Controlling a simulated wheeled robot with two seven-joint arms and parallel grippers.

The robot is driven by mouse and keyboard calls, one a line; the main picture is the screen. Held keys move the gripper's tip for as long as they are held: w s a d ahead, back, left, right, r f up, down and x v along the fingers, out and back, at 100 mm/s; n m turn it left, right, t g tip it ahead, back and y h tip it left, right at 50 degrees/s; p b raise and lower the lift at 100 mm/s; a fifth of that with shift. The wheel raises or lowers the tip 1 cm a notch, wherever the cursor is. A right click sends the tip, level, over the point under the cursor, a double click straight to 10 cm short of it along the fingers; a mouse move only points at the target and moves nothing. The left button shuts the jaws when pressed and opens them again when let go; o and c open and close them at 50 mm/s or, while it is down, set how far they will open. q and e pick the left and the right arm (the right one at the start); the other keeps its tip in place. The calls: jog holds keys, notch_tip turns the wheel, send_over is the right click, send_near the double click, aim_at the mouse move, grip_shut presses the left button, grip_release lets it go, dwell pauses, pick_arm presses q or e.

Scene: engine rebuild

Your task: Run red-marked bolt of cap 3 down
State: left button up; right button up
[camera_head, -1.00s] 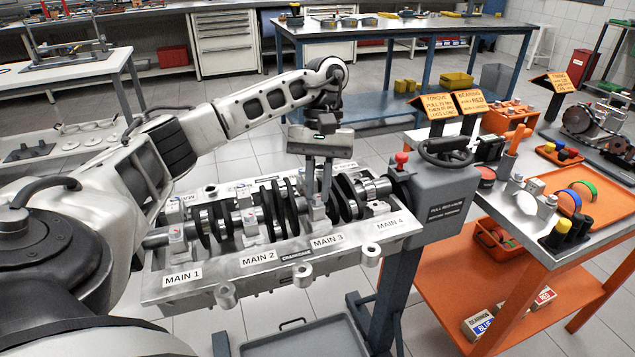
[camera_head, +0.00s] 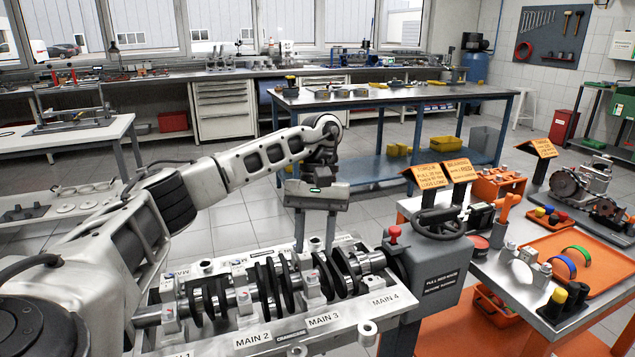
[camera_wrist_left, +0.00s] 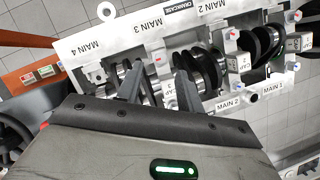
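The crankcase (camera_head: 290,338) holds the crankshaft, with main caps along it beside labels MAIN 2 to MAIN 4. Cap 3 (camera_head: 313,286) is a light block by the MAIN 3 label; it also shows in the wrist view (camera_wrist_left: 169,92), partly behind a finger. A small red mark (camera_wrist_left: 158,60) shows at one end of cap 3, on its bolt. My left gripper (camera_head: 315,246) points down above cap 3, apart from it in the head view. How far the bolt is seated cannot be told.
A grey stand head with a handwheel (camera_head: 438,222) and a red knob (camera_head: 394,234) rises right of the crankcase. A blue bench (camera_head: 395,95) is behind, with clear floor between.

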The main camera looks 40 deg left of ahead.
pick_arm(q)
jog(key=p+v, duration=0.5)
jog(key=v, duration=0.7)
pick_arm(e)
jog(key=shift+s+d+r, duration=0.1)
jog(key=shift+d+r, duration=0.15)
jog(key=shift+r, duration=0.3)
jog(key=shift+d+r, duration=0.2)
jog(key=shift+r, duration=0.3)
pick_arm(q)
jog(key=shift+d, duration=0.2)
pick_arm(e)
jog(key=shift+s+f, duration=0.1)
